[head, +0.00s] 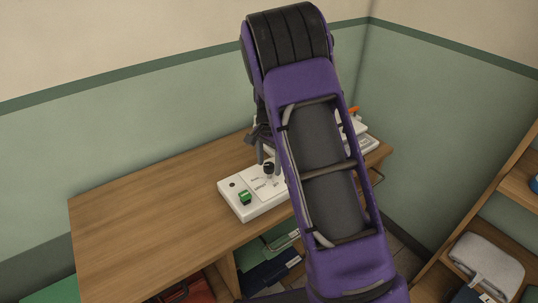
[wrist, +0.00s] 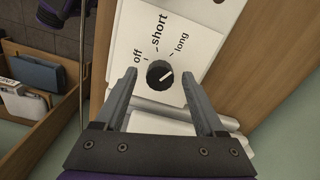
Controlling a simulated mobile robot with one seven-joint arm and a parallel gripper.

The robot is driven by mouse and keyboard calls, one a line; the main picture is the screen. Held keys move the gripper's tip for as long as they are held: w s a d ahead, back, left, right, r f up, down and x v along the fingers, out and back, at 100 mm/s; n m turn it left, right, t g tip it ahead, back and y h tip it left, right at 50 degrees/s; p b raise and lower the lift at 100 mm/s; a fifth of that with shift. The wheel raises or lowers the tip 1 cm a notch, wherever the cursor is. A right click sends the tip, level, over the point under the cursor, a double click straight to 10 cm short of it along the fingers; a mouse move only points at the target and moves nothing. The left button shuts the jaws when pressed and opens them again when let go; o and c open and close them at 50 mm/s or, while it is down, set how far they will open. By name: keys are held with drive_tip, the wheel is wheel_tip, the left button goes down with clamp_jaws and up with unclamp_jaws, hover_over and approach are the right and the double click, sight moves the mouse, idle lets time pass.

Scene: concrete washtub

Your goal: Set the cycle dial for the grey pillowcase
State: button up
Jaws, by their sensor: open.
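The cycle dial (wrist: 159,73) is a round black knob with a white pointer line, on a white panel (wrist: 205,22) marked off, short and long. The line points up and right, towards the long side; I cannot tell whether it sits exactly on that mark. My gripper (wrist: 158,79) is open, its fingers on either side of the dial with gaps visible. In the head view my gripper (head: 264,150) is above the dial (head: 269,168) on the white control box (head: 248,212). A light grey folded cloth (head: 487,262) lies on the right shelf; I cannot confirm it is the pillowcase.
The box stands on a wooden table (head: 150,220), whose left part is clear. A green button (head: 244,198) is on the box's front left. My arm hides the box's right part. A wooden shelf unit (head: 515,190) stands at right, and green walls close the corner behind.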

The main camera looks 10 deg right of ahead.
sight(269, 165)
wheel_tip(269, 165, up, 17)
drive_tip(key=shift+r+p, duration=0.2)
drive_tip(key=shift+p, duration=0.25)
